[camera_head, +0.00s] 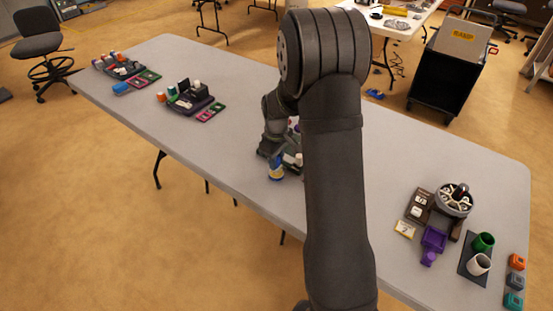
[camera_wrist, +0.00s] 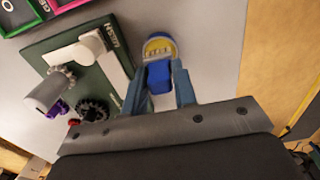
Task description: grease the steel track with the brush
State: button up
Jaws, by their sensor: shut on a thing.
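My gripper (camera_wrist: 160,70) is shut on a blue block-like piece (camera_wrist: 158,78), which looks like the brush's handle; no bristles can be made out. In the head view a small blue and yellow thing (camera_head: 276,170) stands near the table's front edge below my wrist. A dark green board (camera_wrist: 62,90) with a pale strip (camera_wrist: 108,58) and dark gears lies left of the gripper. I cannot identify the steel track for sure.
More kits stand on the long grey table (camera_head: 240,75): one (camera_head: 187,98) left of my arm and another (camera_head: 120,68) at the far left. At the right are a round tray (camera_head: 454,200), a purple holder (camera_head: 434,238) and two cups (camera_head: 480,262). My arm hides the table's middle.

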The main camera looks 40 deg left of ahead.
jog(key=shift+f, duration=0.55)
dwell(1.1)
jog(key=shift+r, duration=3.55)
jog(key=w+d+f+m, duration=0.2)
jog(key=w+d+m, duration=0.3)
jog(key=d, duration=0.8)
jog(key=w+d+f+m, duration=0.2)
jog(key=w+d+m, duration=0.4)
jog(key=d, duration=0.7)
jog(key=w+d+f+m, duration=0.2)
jog(key=w+d+m, duration=0.3)
jog(key=d, duration=0.8)
jog(key=shift+w+d+m, duration=0.3)
jog(key=shift+w+m, duration=0.1)
jog(key=shift+m, duration=0.6)
